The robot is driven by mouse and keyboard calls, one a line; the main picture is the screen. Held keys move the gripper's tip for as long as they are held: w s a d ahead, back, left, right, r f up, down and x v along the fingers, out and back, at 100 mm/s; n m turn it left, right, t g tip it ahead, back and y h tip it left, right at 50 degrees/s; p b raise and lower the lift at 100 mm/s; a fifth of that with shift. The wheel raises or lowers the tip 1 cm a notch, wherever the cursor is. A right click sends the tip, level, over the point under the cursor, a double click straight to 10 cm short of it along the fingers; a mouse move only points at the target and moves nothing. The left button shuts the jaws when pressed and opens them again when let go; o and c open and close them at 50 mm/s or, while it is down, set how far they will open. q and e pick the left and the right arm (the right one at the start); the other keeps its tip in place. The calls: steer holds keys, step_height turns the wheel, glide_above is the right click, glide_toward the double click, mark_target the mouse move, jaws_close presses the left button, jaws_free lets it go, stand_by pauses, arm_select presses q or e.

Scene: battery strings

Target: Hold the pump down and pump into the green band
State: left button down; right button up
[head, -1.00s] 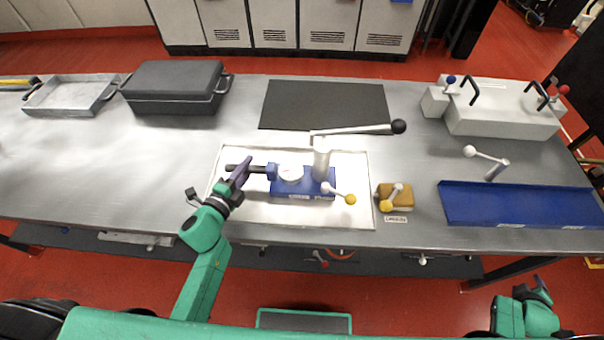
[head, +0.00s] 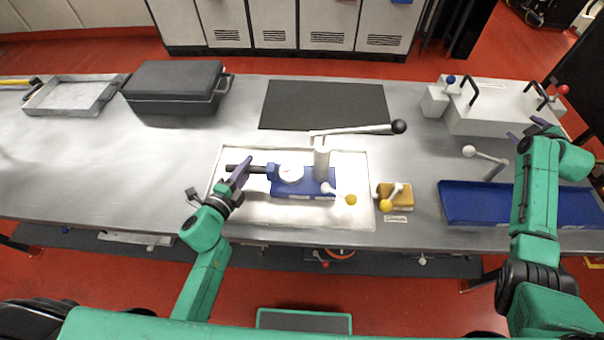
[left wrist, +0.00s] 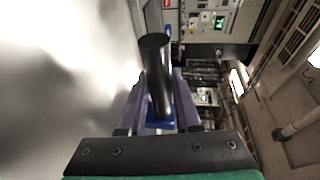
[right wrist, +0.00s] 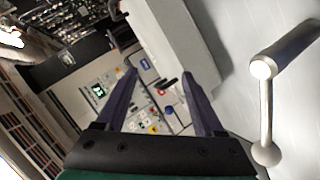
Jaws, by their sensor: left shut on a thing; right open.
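The blue hand pump (head: 304,182) sits on a white tray (head: 290,214) at the middle of the bench. The gauge's needle and any green band are too small to read. My left gripper (head: 238,172) is shut on the pump's black bar (left wrist: 158,80) at its left end. My right gripper (head: 527,136) is open and empty, above the right part of the bench, clear of the pump.
A yellow block with a yellow-knobbed lever (head: 395,196) stands right of the tray. A blue tray (head: 470,204) and a white-knobbed lever (head: 487,156) are near my right arm. A white box with black handles (head: 500,110) is behind. A black case (head: 173,90) stands at left.

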steer(key=w+a+r+n+g+y, duration=0.1)
steer(key=w+a+r+n+y, duration=0.2)
steer(key=a, duration=0.6)
steer(key=w+a+r+y, duration=0.2)
steer(key=a+r, duration=0.4)
steer(key=a, duration=0.3)
steer(key=w+a+r+n+g+y, duration=0.1)
steer(key=w+a+r+n+y, duration=0.2)
steer(key=a, duration=0.6)
step_height(320, 180, up, 5)
steer(key=n+g+h, duration=0.4)
steer(key=g, duration=0.6)
glide_above(401, 121)
steer(key=shift+w+a, duration=0.15)
steer(key=shift+w, duration=0.2)
steer(key=shift+s, duration=0.35)
steer(key=shift+d+f, duration=0.2)
steer(key=shift+f, duration=0.15)
step_height(401, 121, down, 8)
steer(key=shift+f, duration=0.15)
